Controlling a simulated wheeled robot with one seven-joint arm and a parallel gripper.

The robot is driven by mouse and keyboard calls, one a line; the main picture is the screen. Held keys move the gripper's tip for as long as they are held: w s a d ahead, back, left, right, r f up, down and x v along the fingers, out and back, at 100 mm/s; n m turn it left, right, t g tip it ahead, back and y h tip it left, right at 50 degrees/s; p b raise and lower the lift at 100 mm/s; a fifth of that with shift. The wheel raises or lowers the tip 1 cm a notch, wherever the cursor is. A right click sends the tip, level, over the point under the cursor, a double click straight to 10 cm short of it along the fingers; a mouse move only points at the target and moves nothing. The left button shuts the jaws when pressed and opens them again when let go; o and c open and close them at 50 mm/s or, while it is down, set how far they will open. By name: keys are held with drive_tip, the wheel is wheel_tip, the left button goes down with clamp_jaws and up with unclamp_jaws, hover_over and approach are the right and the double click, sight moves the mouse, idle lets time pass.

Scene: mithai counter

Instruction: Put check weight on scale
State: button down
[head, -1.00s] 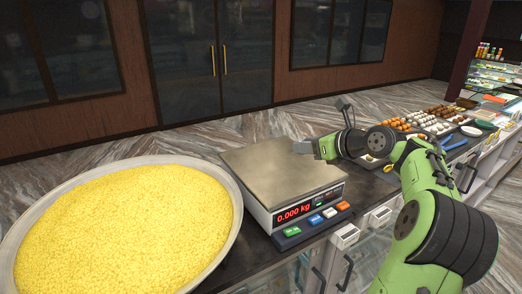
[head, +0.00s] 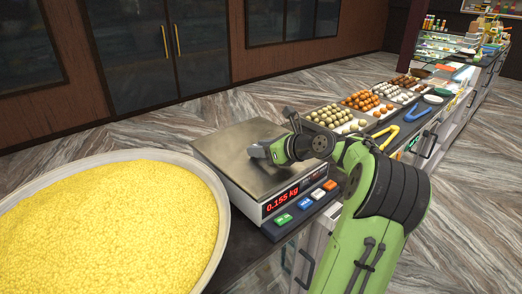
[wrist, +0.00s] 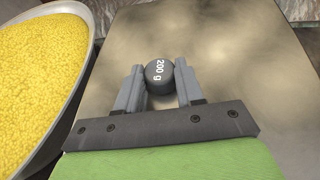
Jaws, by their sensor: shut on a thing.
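The check weight (wrist: 158,73) is a small dark grey cylinder marked "200 g", seen in the wrist view between the fingertips. My gripper (wrist: 159,84) is shut on it, low over the scale's plate. The scale (head: 232,154) has a wide metal plate, which also fills much of the wrist view (wrist: 225,50). Its red display (head: 282,200) reads 0.155 kg, so the plate bears some load. In the head view my gripper (head: 257,152) is over the plate's right part, and the weight is hidden there.
A large round pan (head: 215,210) heaped with yellow sweets stands close to the left of the scale. Trays of round sweets (head: 335,115) and tongs (head: 385,135) lie on the counter beyond my arm. The rest of the plate is clear.

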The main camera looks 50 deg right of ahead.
drive_tip(key=shift+s+r, duration=0.1)
drive_tip(key=shift+s, duration=0.1)
drive_tip(key=c, duration=0.7)
unclamp_jaws()
drive_tip(key=shift+w, duration=0.1)
drive_tip(key=shift+s+d+r, duration=0.15)
drive_tip(key=shift+s, duration=0.25)
drive_tip(key=p+v, duration=0.1)
drive_tip(key=v, duration=1)
drive_tip(key=shift+r, duration=0.15)
drive_tip(key=shift+s, duration=0.1)
